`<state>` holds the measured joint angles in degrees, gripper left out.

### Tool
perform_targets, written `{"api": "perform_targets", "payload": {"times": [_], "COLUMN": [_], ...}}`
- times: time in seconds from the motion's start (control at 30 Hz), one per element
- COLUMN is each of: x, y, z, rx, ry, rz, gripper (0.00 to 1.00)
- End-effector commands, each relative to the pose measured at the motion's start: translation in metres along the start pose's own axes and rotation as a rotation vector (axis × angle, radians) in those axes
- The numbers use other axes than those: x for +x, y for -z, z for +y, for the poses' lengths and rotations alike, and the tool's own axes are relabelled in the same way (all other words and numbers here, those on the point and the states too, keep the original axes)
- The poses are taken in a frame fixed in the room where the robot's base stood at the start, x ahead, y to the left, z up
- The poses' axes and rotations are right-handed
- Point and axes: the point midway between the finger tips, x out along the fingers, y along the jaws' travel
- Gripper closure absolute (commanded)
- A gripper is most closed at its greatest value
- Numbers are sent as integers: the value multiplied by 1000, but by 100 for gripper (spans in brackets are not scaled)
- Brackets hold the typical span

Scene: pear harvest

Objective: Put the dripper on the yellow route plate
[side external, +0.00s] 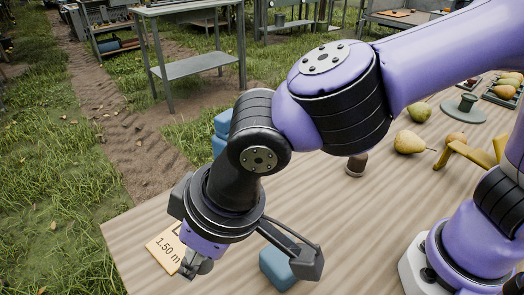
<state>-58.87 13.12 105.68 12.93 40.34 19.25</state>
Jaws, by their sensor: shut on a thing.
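My gripper (193,266) points down at the lower left, low over the table's left end. It is shut on a small grey thing, seemingly the dripper, mostly hidden by the fingers, so its shape is unclear. The yellow route plate (161,254), a pale yellow-orange card marked "1.50 m", lies flat on the table just left of and partly behind my gripper. My wrist and fingers cover its right part. I cannot tell whether the held thing touches the plate.
A blue block (275,268) stands right of my gripper; more blue blocks (222,124) stand behind my wrist. The table's left edge is close.

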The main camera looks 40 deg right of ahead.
Motion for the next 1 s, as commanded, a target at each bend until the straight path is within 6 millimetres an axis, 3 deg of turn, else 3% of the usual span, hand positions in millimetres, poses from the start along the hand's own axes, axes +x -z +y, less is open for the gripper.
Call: {"api": "perform_targets", "payload": {"times": [0.27,0.7,0.87,1.0], "x": [9,84,96,112], "y": [32,67,73,67], "z": [-8,66,78,80], "rx": [-303,-319,-321,-323], "ry": [126,134,134,135], "rz": [0,2,3,-1], "gripper": [88,87,88,87]}}
